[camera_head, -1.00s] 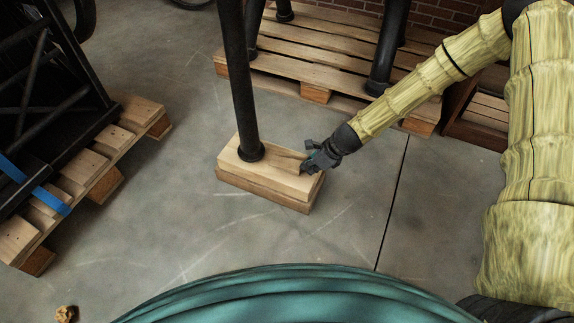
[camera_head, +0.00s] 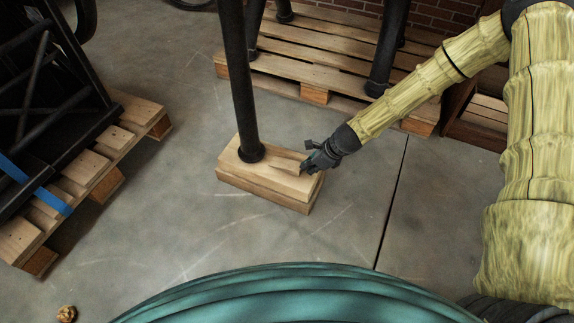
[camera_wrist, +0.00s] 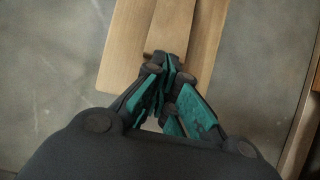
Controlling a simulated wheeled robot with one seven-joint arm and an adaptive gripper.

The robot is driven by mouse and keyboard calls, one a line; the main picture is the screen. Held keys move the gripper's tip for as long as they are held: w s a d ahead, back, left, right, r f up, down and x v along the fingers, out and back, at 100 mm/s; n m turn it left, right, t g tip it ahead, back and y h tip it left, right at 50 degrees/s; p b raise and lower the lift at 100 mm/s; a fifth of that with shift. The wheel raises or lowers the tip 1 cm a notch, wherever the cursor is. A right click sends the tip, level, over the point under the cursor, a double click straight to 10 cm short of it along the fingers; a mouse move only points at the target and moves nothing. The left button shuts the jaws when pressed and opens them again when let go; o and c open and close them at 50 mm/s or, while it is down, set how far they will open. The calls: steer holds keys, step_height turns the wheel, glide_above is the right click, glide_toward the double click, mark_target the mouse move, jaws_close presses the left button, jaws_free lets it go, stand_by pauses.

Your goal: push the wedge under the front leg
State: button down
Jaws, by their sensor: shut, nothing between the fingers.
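The front leg (camera_head: 240,85) is a black post whose round foot stands on a stack of light wooden boards (camera_head: 262,192). The wedge (camera_head: 287,166) is a small wooden piece lying on top of the boards, right of the foot, its narrow side toward the leg. In the wrist view the wedge (camera_wrist: 170,25) runs up from my fingertips along the lighter board (camera_wrist: 125,50). My gripper (camera_head: 306,167) is shut and empty at the wedge's outer end; in the wrist view its teal-padded fingers (camera_wrist: 168,65) meet there. I cannot tell whether they touch it or whether the tip is under the foot.
A pallet (camera_head: 320,60) with black legs stands behind. Another pallet (camera_head: 110,150) carrying a dark frame with a blue strap is at the left. A small brown lump (camera_head: 66,314) lies at the lower left. The concrete floor around the boards is clear.

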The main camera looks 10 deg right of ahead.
mark_target(287, 164)
steer(key=shift+w+a+p, duration=0.25)
steer(key=shift+w+a, duration=0.35)
steer(key=shift+a, duration=0.25)
steer(key=shift+w+a+p, duration=0.3)
steer(key=shift+w+a, duration=0.25)
steer(key=shift+a, duration=0.3)
steer(key=shift+w+a+p, duration=0.25)
steer(key=shift+w+a, duration=0.35)
steer(key=shift+a, duration=0.25)
stand_by(1.4)
steer(key=shift+w+a, duration=0.1)
steer(key=shift+a, duration=0.15)
